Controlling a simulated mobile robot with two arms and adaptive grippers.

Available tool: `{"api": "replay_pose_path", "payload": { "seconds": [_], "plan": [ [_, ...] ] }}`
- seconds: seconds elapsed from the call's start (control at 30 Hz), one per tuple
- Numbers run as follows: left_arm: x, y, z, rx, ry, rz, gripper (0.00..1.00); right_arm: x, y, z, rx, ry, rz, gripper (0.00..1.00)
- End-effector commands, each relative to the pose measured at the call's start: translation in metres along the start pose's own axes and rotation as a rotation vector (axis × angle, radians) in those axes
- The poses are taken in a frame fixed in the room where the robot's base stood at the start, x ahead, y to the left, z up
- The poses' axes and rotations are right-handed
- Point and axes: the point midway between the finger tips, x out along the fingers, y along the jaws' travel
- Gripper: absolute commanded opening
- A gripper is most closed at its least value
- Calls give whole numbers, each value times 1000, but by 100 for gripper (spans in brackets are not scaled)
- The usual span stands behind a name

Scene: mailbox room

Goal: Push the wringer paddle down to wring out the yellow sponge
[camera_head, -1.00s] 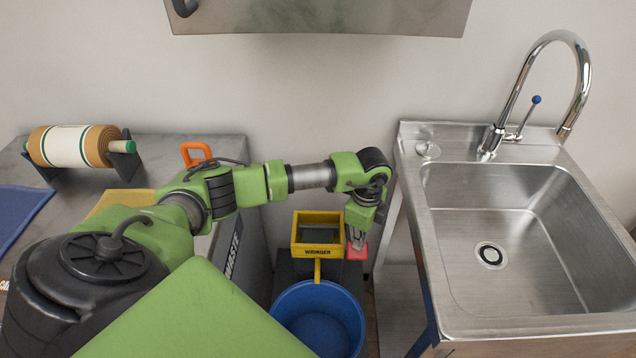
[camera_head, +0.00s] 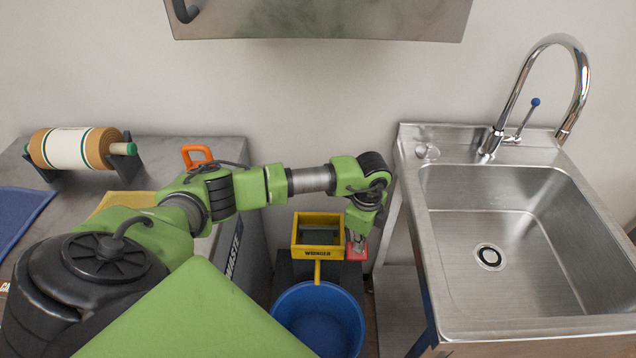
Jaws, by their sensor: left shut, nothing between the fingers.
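The yellow wringer (camera_head: 318,254), marked WRINGER, stands beside the blue bucket's far rim. A red paddle end (camera_head: 356,253) sticks out at the wringer's right side. My left gripper (camera_head: 359,245) is shut and empty, pointing down on the red paddle end; it looks in contact, though the exact touch is hard to make out. A dark plate shows low inside the wringer. I cannot make out the yellow sponge in the wringer. The blue bucket (camera_head: 318,318) stands in front of and below the wringer. My right gripper is not in view.
A steel sink (camera_head: 530,230) with a tall faucet (camera_head: 520,95) stands close to the right of my left gripper. A grey counter (camera_head: 165,150) with a paper roll (camera_head: 75,148) is at left. A steel cabinet (camera_head: 320,15) hangs above on the wall.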

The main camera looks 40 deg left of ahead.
Motion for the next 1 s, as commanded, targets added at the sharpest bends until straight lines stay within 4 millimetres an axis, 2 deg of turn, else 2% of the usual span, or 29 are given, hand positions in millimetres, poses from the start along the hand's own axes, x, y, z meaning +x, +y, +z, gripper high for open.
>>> {"api": "replay_pose_path", "payload": {
  "seconds": [0.03, 0.2, 0.9, 1.0],
  "plan": [
    [-8, 1, 0, 1, 0, 3, 0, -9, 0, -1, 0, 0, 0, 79],
    [-27, 1, 0, 0, 0, 2, 0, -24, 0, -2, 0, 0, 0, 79],
    [-98, 0, 0, 0, 1, 0, 0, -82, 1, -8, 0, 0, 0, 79],
    [-103, 0, 0, 0, 1, 0, 0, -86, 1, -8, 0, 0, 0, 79]
  ]
}}
